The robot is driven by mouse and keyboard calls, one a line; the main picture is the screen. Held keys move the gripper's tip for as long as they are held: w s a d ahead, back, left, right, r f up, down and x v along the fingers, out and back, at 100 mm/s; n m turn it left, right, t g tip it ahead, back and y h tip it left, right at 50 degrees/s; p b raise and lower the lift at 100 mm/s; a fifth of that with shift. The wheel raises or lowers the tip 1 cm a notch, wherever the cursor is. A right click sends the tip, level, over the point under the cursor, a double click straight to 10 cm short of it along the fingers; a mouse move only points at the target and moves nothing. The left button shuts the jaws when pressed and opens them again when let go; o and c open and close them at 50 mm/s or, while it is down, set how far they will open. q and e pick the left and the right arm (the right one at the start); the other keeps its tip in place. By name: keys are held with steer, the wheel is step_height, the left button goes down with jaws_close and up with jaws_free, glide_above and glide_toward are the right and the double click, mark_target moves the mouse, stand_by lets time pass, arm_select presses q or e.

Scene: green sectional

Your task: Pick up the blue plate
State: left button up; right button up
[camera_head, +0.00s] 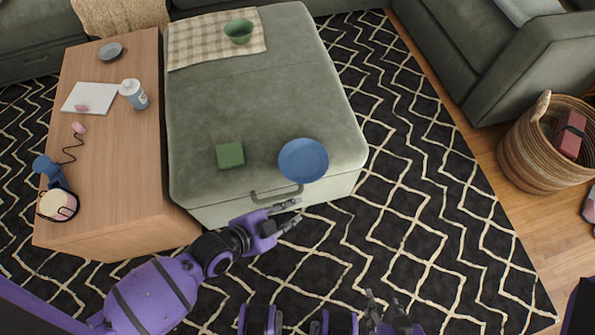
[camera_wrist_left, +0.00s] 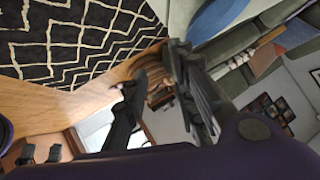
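The blue plate (camera_head: 303,160) lies flat near the front right corner of the green ottoman (camera_head: 270,100). Part of the plate also shows at the top of the left wrist view (camera_wrist_left: 215,16). My left gripper (camera_head: 291,214) is just off the ottoman's front face, near the grey handle and in front of the plate, not touching it. Its fingers (camera_wrist_left: 160,95) are apart with nothing between them. My right gripper (camera_head: 385,308) is partly in view at the bottom edge, over the rug and away from the plate. Its finger opening is unclear.
A green block (camera_head: 230,155) sits left of the plate. A green bowl (camera_head: 239,31) stands on a checked cloth at the back. A wooden table (camera_head: 110,185) with a bottle (camera_head: 134,93) and small items stands left. A woven basket (camera_head: 545,150) is at right. Rug lies between.

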arm_select(q)
steer(key=w+a+f+m+g, duration=0.2)
steer(key=w+a+m, duration=0.2)
steer(key=w+m, duration=0.5)
steer(key=w+d+f+m, duration=0.1)
steer(key=w+d+f, duration=0.1)
steer(key=d+f, duration=0.2)
steer(key=shift+w+d, duration=0.15)
steer(key=shift+w, duration=0.25)
steer(key=shift+f, duration=0.1)
jaws_close()
